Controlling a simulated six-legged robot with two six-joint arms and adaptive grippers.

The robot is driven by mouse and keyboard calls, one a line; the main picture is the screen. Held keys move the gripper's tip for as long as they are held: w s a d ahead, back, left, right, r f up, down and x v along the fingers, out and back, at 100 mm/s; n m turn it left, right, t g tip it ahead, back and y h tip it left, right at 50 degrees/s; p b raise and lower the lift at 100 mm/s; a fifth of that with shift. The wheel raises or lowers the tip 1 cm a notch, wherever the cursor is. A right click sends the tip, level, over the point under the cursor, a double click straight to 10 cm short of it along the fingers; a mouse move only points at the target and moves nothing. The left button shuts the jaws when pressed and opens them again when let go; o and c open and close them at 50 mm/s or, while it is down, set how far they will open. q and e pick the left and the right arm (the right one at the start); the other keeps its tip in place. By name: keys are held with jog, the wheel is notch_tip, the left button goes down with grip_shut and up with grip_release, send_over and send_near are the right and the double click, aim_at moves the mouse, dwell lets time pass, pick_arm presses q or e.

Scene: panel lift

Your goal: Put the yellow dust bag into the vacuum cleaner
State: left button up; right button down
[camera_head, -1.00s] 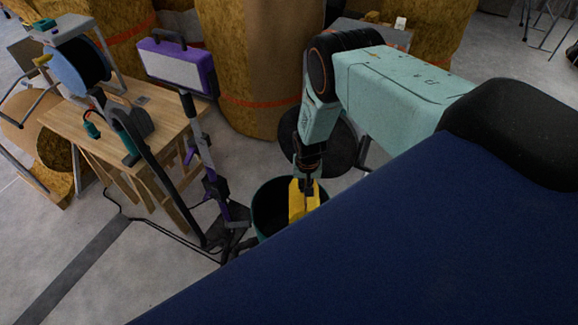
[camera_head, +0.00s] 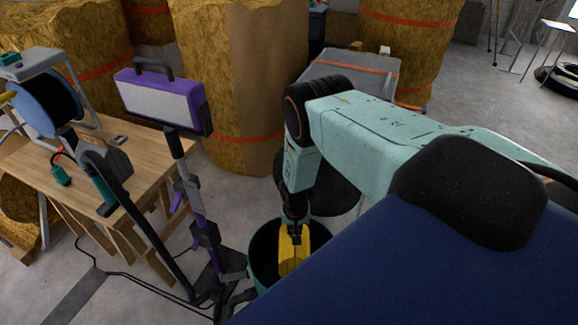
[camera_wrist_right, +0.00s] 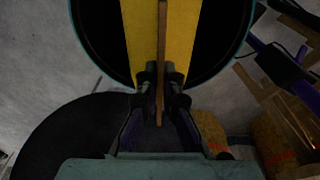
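The yellow dust bag (camera_head: 287,252) is at the round open top of the vacuum cleaner (camera_head: 262,286), a teal drum with a dark inside. In the right wrist view the bag (camera_wrist_right: 137,30) lies across the middle of the opening, inside the teal rim (camera_wrist_right: 76,28). A thin brown plate (camera_wrist_right: 161,60) stands along its middle. My right gripper (camera_head: 296,222) is above the drum, with its fingers (camera_wrist_right: 163,82) closed on the plate of the bag. The bag's lower end and the drum's bottom are hidden. My left gripper is not in view.
A black round disc (camera_head: 338,190) lies behind the drum. A purple and black stand (camera_head: 202,235) with a purple-framed panel (camera_head: 160,97) is close on the left. A wooden table (camera_head: 140,160) with a cable reel (camera_head: 48,98) is further left. Straw-coloured bales (camera_head: 215,70) stand behind.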

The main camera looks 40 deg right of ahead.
jog(key=f+b, duration=1.2)
jog(key=f, duration=0.1)
jog(key=shift+w+d, duration=0.1)
jog(key=shift+d, duration=0.1)
jog(key=shift+w+a+f+b, duration=0.1)
jog(key=shift+f+b, duration=0.25)
jog(key=shift+b, duration=0.05)
notch_tip(320, 180, down, 10)
jog(key=b, duration=0.6)
jog(key=shift+f, duration=0.1)
jog(key=c, duration=1.9)
grip_release()
jog(key=o, duration=0.4)
